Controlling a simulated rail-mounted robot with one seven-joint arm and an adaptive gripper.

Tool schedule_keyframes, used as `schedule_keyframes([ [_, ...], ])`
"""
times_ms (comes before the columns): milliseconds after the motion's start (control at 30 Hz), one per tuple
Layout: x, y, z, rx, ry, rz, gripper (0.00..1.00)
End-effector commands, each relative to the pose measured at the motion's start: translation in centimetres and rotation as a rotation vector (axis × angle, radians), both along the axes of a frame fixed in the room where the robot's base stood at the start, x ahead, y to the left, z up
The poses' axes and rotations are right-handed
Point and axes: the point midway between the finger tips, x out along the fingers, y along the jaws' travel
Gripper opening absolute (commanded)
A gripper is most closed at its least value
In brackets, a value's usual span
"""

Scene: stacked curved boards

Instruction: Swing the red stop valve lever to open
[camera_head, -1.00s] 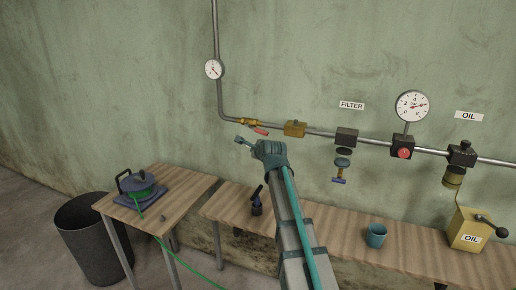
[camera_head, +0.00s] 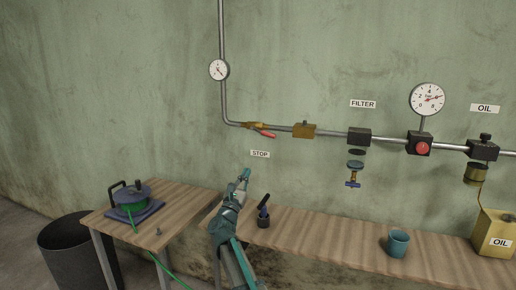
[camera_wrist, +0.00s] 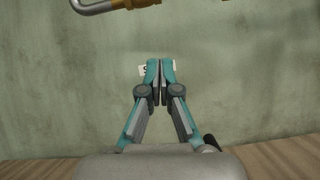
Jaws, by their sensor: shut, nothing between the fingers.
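The red stop valve lever (camera_head: 266,133) is on a brass valve (camera_head: 253,125) in the wall pipe, just right of the pipe's bend. It points right and slightly down, close under the pipe. My gripper (camera_head: 245,174) is below the lever and the STOP label (camera_head: 260,153), clear of the lever. In the wrist view my gripper (camera_wrist: 158,66) has its fingertips together with nothing between them. They cover much of the white label behind them. Brass and pipe show at the wrist view's top edge; the red lever cannot be made out there.
A brass block (camera_head: 304,130) and a filter (camera_head: 359,137) sit further right on the pipe.

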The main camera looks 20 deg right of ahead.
Motion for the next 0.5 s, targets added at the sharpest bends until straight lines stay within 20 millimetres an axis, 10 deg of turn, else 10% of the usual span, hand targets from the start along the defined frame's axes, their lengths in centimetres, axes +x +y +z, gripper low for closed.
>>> schedule_keyframes([
  [500,0.4,-3.9,3.0,0.037,-0.096,-0.06,0.0],
])
